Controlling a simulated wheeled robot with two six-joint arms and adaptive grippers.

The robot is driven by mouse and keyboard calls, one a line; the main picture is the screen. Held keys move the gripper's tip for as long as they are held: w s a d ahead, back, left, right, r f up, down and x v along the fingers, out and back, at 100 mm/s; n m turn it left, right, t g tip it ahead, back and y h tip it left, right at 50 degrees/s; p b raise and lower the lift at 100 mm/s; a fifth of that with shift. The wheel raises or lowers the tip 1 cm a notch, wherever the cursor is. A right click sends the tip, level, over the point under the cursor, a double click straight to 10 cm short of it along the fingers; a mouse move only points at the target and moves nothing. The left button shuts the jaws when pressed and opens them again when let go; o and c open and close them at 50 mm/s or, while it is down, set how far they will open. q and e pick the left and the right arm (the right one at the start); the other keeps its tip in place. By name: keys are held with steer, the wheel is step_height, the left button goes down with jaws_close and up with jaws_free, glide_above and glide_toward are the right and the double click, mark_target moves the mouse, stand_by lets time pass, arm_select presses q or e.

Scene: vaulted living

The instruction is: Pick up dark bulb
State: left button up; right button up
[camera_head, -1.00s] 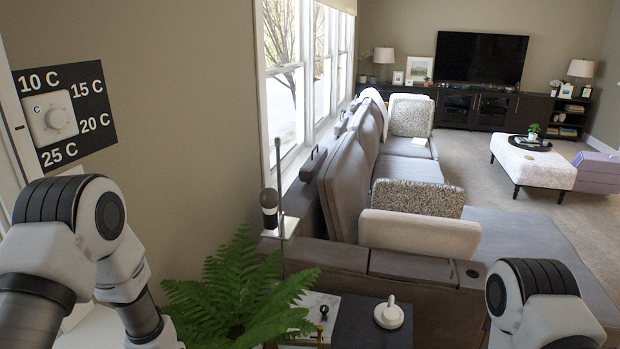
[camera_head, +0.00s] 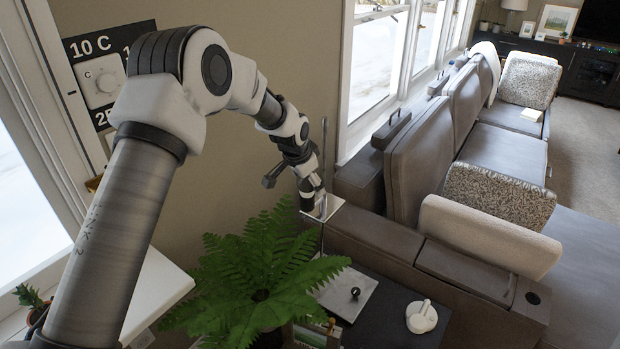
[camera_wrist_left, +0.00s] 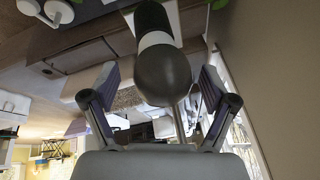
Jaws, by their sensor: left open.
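The dark bulb (camera_wrist_left: 163,75) shows large in the left wrist view, dark grey and rounded with a white band around it. My left gripper (camera_wrist_left: 158,82) is open, with one finger on each side of the bulb in that view. A gap shows between each finger and the bulb, so neither visibly touches it. In the head view my left arm reaches down to the small metal stand (camera_head: 333,208) by the sofa, and my left gripper (camera_head: 316,203) is at that stand. The bulb is hidden there behind my arm. My right gripper is not in view.
A leafy fern (camera_head: 258,283) stands just below my left arm. The grey sofa (camera_head: 375,240) is close on the right. A dark side table (camera_head: 385,305) holds a white round object (camera_head: 421,317). The wall and window (camera_head: 375,65) lie behind the arm.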

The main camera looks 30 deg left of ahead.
arm_select(q)
steer(key=shift+w+f, duration=0.3)
steer(key=shift+s+a, duration=0.2)
steer(key=shift+s, duration=0.05)
steer(key=shift+c, duration=0.7)
steer(key=shift+s+a+r, duration=0.1)
steer(key=c, duration=1.1)
steer(key=shift+r, duration=0.1)
